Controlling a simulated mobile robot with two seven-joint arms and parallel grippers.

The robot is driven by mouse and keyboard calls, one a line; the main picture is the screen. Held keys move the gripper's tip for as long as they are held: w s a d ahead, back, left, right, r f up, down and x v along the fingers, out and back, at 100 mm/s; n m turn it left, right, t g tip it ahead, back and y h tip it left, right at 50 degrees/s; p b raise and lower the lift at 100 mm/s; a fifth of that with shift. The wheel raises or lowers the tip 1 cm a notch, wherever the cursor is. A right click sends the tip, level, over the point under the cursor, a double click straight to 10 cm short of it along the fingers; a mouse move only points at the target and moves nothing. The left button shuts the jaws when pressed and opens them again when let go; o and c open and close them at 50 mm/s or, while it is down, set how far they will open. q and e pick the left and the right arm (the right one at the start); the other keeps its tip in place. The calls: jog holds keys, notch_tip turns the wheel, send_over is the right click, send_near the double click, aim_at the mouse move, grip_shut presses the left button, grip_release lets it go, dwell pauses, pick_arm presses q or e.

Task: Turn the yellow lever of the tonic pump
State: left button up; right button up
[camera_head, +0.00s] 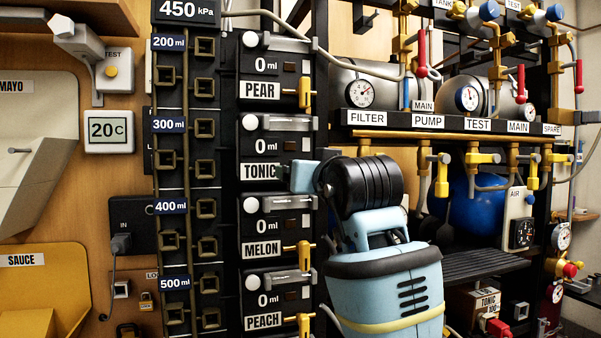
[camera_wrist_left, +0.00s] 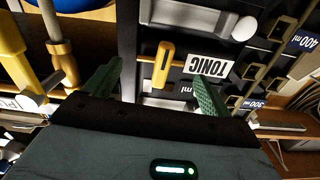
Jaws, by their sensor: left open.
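The tonic pump (camera_head: 265,148) is a black unit on the rack with a white "TONIC" label and a "0 ml" readout. Its yellow lever is hidden in the head view behind my left gripper (camera_head: 303,177) and wrist. In the left wrist view, which shows the rack upside down, the yellow lever (camera_wrist_left: 163,65) stands upright in the picture beside the TONIC label (camera_wrist_left: 208,66). My left gripper (camera_wrist_left: 158,74) is open, with one green finger on each side of the lever in the picture. A gap shows on both sides; depth is hard to judge. My right gripper is not in view.
The pear lever (camera_head: 304,93) is above and the melon lever (camera_head: 304,253) and peach lever (camera_head: 304,325) below, in the same column. A column of brown square fittings (camera_head: 206,167) is to the left. Pipes and yellow valves (camera_head: 441,175) are close on the right.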

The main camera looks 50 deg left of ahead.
pick_arm(q)
jog(key=v, duration=0.5)
jog(key=shift+p, duration=0.3)
dwell(0.6)
